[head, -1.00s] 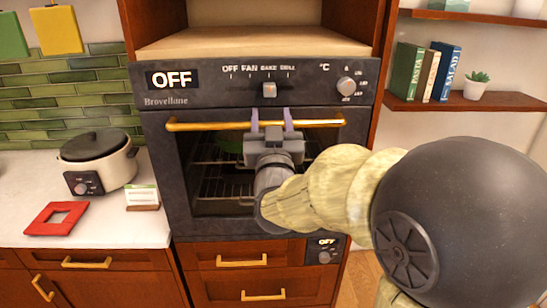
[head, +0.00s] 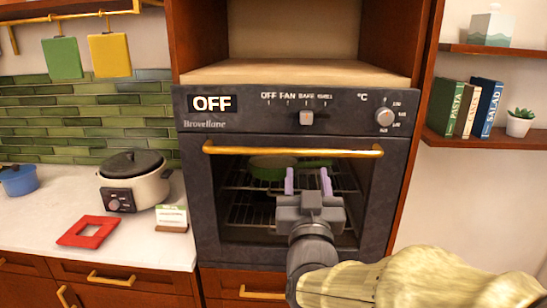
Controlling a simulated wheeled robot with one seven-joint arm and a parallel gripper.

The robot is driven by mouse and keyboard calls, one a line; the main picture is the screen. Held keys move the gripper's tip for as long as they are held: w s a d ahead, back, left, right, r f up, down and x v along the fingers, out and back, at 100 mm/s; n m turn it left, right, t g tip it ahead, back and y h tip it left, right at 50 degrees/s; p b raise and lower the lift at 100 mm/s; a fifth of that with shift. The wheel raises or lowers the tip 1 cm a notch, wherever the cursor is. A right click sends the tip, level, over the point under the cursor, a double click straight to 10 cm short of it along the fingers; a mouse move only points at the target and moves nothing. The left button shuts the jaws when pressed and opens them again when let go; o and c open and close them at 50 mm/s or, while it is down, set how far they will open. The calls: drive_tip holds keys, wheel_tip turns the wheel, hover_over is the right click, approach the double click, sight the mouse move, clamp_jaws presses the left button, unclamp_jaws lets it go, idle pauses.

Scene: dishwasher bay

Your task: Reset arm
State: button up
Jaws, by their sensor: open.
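My gripper (head: 308,181) is open and empty, with its two pale purple fingers pointing up in front of the oven door glass. It is below the gold oven handle (head: 292,151) and apart from it in the picture. The oven (head: 205,200) is dark, its door is shut and its display reads OFF. Behind the glass, a green pot (head: 268,168) sits on a wire rack, partly hidden by my gripper.
A slow cooker (head: 150,189), a red trivet (head: 88,231), a small card stand (head: 171,217) and a blue pot (head: 18,180) stand on the left counter. Books (head: 467,108) and a plant (head: 519,123) sit on the right shelf. An empty niche is above the oven.

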wheel_tip(320, 180, down, 16)
drive_tip(key=n+g+y+p, duration=0.2)
drive_tip(key=g+y, duration=0.1)
drive_tip(key=g, duration=0.6)
drive_tip(key=s+d+f+g+p, duration=0.2)
drive_tip(key=s+d+f+g, duration=0.2)
drive_tip(key=s+f+g, duration=0.6)
drive_tip(key=shift+s+f+m, duration=0.3)
drive_tip(key=shift+s, duration=0.75)
drive_tip(key=shift+c, duration=1.4)
drive_tip(key=shift+w, duration=0.15)
